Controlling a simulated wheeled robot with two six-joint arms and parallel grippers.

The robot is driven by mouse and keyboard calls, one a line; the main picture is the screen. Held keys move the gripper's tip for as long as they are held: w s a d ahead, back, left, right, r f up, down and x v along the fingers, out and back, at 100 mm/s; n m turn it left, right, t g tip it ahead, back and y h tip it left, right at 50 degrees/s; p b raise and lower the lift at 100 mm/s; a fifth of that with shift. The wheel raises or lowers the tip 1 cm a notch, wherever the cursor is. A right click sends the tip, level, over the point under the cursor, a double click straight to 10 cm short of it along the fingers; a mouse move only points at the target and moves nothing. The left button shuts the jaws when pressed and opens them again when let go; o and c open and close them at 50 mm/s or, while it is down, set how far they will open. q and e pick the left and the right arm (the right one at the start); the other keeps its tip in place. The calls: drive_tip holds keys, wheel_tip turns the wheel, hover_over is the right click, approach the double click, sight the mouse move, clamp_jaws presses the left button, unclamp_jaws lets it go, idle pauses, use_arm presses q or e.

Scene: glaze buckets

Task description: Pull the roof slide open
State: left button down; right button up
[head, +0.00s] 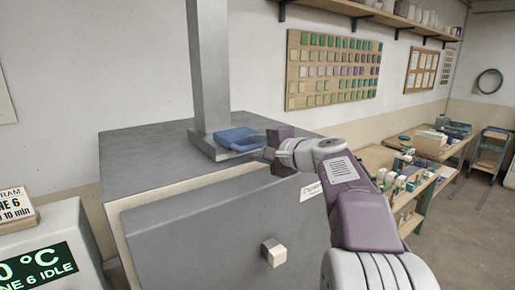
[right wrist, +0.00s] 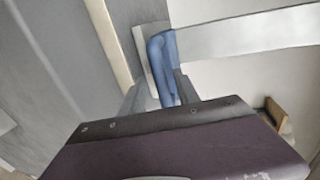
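The roof slide is a blue plate with a blue handle (head: 237,138), lying on top of the grey kiln (head: 155,150) at the foot of the square metal flue (head: 208,65). Its right end reaches my right gripper (head: 267,153). In the right wrist view the blue handle (right wrist: 163,65) runs down between the two grey fingers of my right gripper (right wrist: 157,95), which look closed around it. The finger contact is partly hidden by the gripper's purple body. My left gripper is in neither view.
A kiln control box (head: 45,250) with a lit display stands at the lower left. A pale knob (head: 274,252) sticks out of the kiln's front. Workbenches (head: 375,160) with jars stand at the right, below a glaze tile board (head: 333,70).

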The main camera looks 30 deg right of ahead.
drive_tip(key=shift+s, duration=0.1)
drive_tip(key=b+v, duration=0.2)
drive_tip(key=v, duration=0.7)
drive_tip(key=shift+b, duration=0.4)
